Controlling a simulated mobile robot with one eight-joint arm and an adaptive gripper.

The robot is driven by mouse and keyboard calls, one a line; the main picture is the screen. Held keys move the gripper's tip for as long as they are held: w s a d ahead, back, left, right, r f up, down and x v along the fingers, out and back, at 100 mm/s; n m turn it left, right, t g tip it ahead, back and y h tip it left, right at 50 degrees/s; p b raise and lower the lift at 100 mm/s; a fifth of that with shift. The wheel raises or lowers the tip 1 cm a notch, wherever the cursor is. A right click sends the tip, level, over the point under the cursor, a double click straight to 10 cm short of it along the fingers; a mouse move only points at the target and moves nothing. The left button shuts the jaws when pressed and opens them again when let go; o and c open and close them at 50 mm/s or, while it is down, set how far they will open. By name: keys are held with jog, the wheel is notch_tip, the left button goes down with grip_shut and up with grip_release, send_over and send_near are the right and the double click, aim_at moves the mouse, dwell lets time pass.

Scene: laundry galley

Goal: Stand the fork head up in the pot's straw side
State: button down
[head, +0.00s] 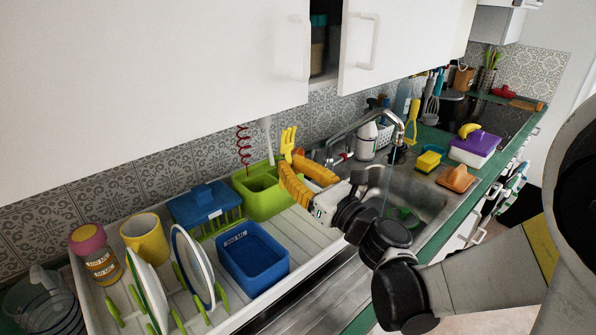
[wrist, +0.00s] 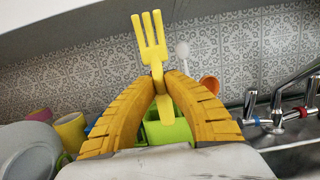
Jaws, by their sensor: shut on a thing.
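My gripper (head: 284,166) is shut on the yellow fork (head: 288,142), which it holds upright with the tines up. In the wrist view the fork (wrist: 149,42) stands between the fingertips (wrist: 158,84), its handle end pointing down. The lime green pot (head: 260,202) stands at the back of the drying rack, and my gripper is above its right part. A red coiled straw (head: 243,146) rises from the pot's left part. A white utensil (head: 267,132) rises behind it. The fingers partly hide the pot (wrist: 168,132) in the wrist view; I cannot tell whether the handle is inside it.
A blue caddy (head: 252,258), a blue basket (head: 204,204), a yellow mug (head: 146,238), a jar (head: 96,254) and plates (head: 192,266) occupy the rack. The tap (head: 380,115) and sink (head: 395,190) lie right. An orange round-headed utensil (wrist: 210,84) shows behind my fingers.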

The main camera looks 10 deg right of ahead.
jog(key=shift+f+x, duration=0.6)
jog(key=shift+x, duration=2.75)
notch_tip(320, 180, down, 6)
jog(key=b, duration=0.2)
jog(key=shift+f, duration=0.45)
jog(key=c, duration=1.5)
grip_release()
jog(key=shift+o, duration=0.2)
